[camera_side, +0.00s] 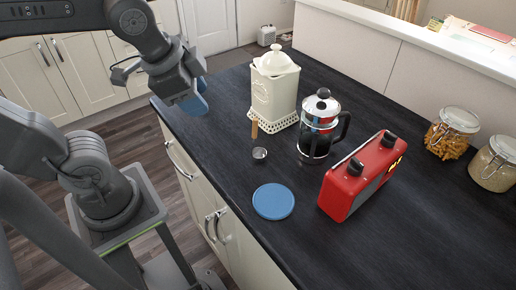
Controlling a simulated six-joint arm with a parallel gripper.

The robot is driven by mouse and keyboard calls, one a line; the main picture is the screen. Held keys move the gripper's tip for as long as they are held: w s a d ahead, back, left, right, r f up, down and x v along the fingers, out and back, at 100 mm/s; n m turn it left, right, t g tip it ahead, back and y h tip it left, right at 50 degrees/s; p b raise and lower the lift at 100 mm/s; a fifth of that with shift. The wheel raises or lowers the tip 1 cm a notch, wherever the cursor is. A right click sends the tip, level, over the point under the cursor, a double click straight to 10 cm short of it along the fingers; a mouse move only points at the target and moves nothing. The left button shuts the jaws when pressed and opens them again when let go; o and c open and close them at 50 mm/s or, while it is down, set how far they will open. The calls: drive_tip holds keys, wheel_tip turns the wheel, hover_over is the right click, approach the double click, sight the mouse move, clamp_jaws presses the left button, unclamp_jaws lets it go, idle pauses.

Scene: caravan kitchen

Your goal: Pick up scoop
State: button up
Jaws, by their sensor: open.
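The scoop (259,154) lies on the dark counter near its front left edge. It has a small metal bowl, and a wooden handle (254,130) points away toward the cream canister. My gripper (200,95) is at the upper left, above the counter's left edge. It is open and empty, to the left of the scoop and apart from it. Its fingertips are partly hidden by its own body.
A cream canister (275,92) stands behind the scoop. A glass coffee press (318,125) and a red radio (362,178) stand to its right. A blue disc (273,201) lies in front. Glass jars (452,132) are at the far right. The counter's front right is clear.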

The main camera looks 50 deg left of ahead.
sight(256, 118)
drive_tip(key=w+d+r+m+g+y, duration=0.1)
drive_tip(key=w+d+m, duration=0.2)
drive_tip(key=m, duration=0.9)
drive_tip(key=w+d+m+g+y, duration=0.1)
drive_tip(key=w+d+m, duration=0.25)
drive_tip(key=m, duration=0.75)
drive_tip(key=shift+t, duration=0.3)
drive_tip(key=shift+w+a+r+x, duration=0.1)
drive_tip(key=shift+w+a+x, duration=0.15)
drive_tip(key=shift+x, duration=2.05)
drive_tip(key=shift+w+a+r+x, duration=0.15)
drive_tip(key=shift+a+x, duration=0.1)
drive_tip(key=shift+x, duration=2.05)
drive_tip(key=shift+w+a+r+x, duration=0.1)
drive_tip(key=shift+w+a+x, duration=0.15)
drive_tip(key=shift+x, duration=2.05)
drive_tip(key=shift+c, duration=0.3)
clamp_jaws()
